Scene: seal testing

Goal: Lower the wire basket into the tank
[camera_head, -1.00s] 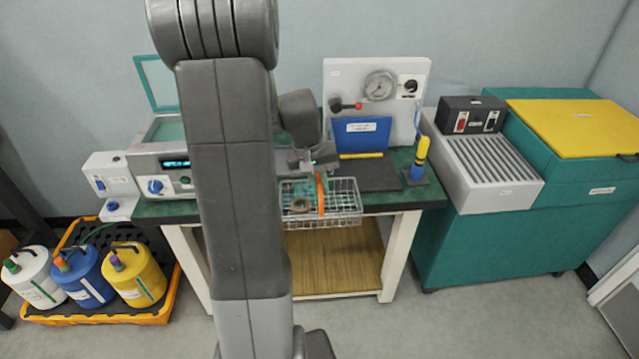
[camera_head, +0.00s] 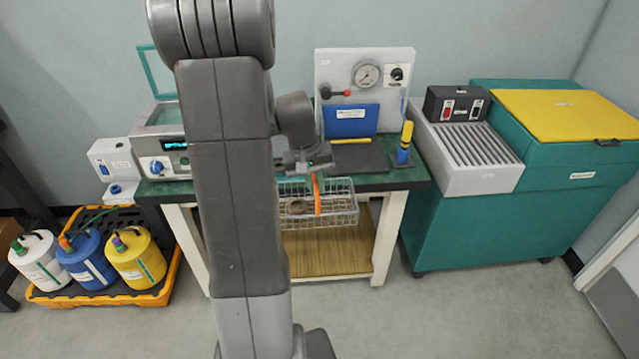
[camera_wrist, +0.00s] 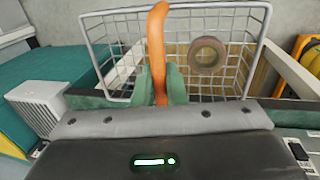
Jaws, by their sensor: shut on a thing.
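My gripper (camera_head: 313,172) is shut on the orange handle of the wire basket (camera_head: 340,224). The handle (camera_wrist: 157,60) stands between the green fingers in the wrist view. The basket hangs in front of the bench's front edge, roughly level, with a brown ring (camera_wrist: 207,56) inside it. The tank (camera_head: 160,143) appears to be the grey unit with a lit display at the bench's left end. Its teal-framed lid (camera_head: 158,73) is raised. My arm hides the right part of the tank, and its opening barely shows.
A gauge panel (camera_head: 340,68) and a blue block (camera_head: 350,121) stand on the green-topped bench (camera_head: 378,180), right of my arm. A yellow-and-blue upright tool (camera_head: 405,142) is near its right end. A teal cabinet (camera_head: 450,230) stands farther right. Several jugs sit in an orange tray (camera_head: 150,297) at floor left.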

